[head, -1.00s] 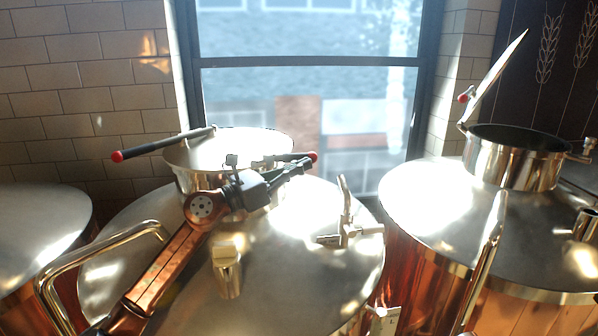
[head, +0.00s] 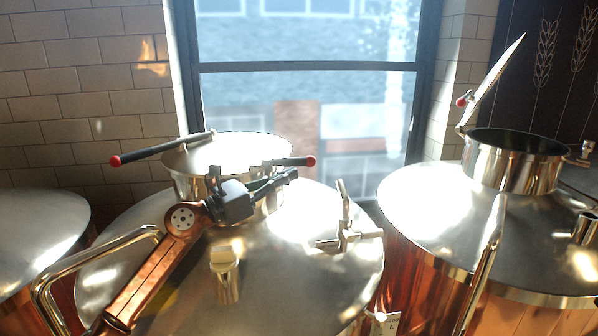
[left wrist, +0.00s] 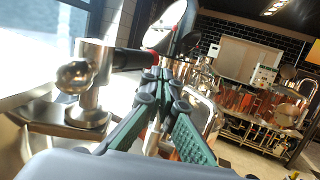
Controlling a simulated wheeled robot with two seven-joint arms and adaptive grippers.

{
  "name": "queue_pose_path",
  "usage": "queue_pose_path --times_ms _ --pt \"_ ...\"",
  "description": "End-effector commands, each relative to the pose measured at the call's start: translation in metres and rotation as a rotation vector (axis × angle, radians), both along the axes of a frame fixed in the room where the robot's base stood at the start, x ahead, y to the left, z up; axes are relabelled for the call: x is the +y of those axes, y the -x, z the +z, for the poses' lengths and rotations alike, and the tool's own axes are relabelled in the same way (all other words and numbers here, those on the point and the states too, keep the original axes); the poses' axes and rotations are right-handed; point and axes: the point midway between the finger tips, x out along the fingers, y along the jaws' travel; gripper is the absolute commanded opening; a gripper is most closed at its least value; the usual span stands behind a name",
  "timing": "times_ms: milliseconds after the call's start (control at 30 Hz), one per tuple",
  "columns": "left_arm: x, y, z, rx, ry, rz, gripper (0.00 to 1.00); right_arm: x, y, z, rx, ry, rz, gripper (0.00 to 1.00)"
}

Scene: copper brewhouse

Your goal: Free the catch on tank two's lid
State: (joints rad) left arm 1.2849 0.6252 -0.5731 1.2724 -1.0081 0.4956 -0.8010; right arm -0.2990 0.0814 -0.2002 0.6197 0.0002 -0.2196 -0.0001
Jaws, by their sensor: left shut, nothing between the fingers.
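The middle tank (head: 150,270) has a round steel lid (head: 230,152), lying shut on its neck. I cannot read a tank number. A black lever with a red tip (head: 290,161), apparently the catch, sticks out to the right of the lid's front edge. A longer black handle with a red end (head: 160,148) points left from the lid. My left gripper (head: 293,174) is shut and empty, just in front of and below the lever in the head view; contact is unclear. In the left wrist view its green-padded fingers (left wrist: 164,80) converge beside a black, red-marked bar (left wrist: 132,58). My right gripper is not in view.
A steel valve fitting (head: 347,232) and a short capped post (head: 226,270) rise from the middle tank's top. The right tank's hatch (head: 515,165) stands open, its lid (head: 495,80) raised. A window (head: 310,90) is behind.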

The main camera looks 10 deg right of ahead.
Motion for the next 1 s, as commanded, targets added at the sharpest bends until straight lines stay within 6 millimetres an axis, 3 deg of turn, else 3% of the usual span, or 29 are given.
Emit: queue_pose_path --times_ms 200,400,1000 --pt "0.042 0.019 -0.01 0.001 -0.001 0.002 0.0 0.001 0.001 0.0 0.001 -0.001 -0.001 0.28" --pt "0.065 0.031 -0.015 0.001 0.001 0.001 0.0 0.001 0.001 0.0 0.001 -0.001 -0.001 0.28" --pt "0.073 0.035 -0.016 0.0 0.0 0.002 0.0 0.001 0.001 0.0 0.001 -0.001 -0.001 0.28"
